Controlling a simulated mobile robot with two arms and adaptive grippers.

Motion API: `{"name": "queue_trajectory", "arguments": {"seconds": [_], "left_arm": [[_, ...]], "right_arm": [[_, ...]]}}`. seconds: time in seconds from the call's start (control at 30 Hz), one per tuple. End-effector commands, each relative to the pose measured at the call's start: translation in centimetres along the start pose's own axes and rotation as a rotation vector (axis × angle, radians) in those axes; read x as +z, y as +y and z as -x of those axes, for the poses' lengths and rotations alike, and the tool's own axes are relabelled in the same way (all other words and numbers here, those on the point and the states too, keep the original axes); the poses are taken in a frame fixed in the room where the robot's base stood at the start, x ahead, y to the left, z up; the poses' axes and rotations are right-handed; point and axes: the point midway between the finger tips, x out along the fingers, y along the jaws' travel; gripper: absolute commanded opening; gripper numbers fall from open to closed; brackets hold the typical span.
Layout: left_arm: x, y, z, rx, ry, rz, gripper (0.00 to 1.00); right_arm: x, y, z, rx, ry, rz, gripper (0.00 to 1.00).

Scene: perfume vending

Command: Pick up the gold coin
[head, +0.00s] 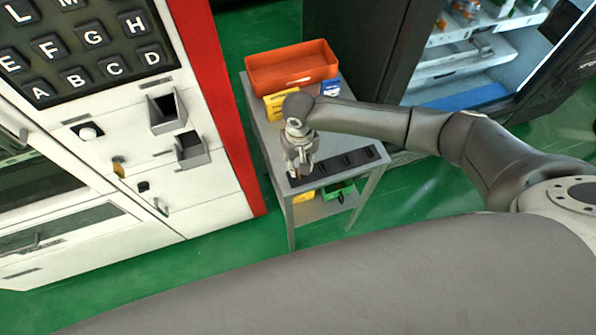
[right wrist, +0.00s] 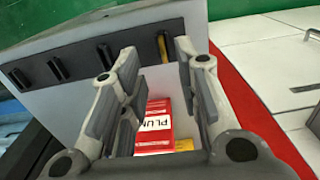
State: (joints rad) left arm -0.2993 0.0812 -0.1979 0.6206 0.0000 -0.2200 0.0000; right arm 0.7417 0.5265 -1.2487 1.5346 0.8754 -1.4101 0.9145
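The gold coin (right wrist: 163,48) stands on edge in the rightmost slot of a dark holder (right wrist: 82,58) in the right wrist view. The other slots look dark, with no gold showing. In the head view the holder (head: 337,168) lies along the front edge of a small grey table, and my right gripper (head: 300,172) hides the coin. My right gripper (right wrist: 160,62) is open, its fingers apart on either side of the coin in the picture; contact with the coin is not visible. My left gripper is not in view.
An orange bin (head: 290,70) and a yellow box (head: 282,104) stand at the table's back. A red box (right wrist: 155,125) shows below the holder. The vending machine (head: 100,120) with letter keys is left; an open dark cabinet (head: 350,45) is right. Green floor (head: 225,255) lies in front.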

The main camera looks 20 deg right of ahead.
Motion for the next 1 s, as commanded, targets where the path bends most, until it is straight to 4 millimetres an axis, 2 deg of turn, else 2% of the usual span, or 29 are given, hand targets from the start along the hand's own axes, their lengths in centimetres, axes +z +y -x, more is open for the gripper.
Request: {"name": "queue_trajectory", "arguments": {"seconds": [0.13,0.3,0.6,0.83,1.0], "left_arm": [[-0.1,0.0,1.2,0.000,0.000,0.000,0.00],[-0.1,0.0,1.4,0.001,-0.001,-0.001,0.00],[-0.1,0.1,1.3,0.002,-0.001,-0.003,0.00],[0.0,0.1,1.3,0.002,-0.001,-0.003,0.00],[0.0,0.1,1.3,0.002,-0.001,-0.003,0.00]], "right_arm": [[0.1,-0.4,-1.7,0.001,-0.002,0.001,0.30],[0.1,-0.4,-3.6,0.000,-0.001,0.000,0.30],[0.1,-0.4,-4.1,0.000,0.000,0.002,0.30],[0.1,-0.4,-4.1,0.000,0.000,0.001,0.01],[0.1,-0.4,-4.1,0.000,0.000,0.001,0.00]]}}
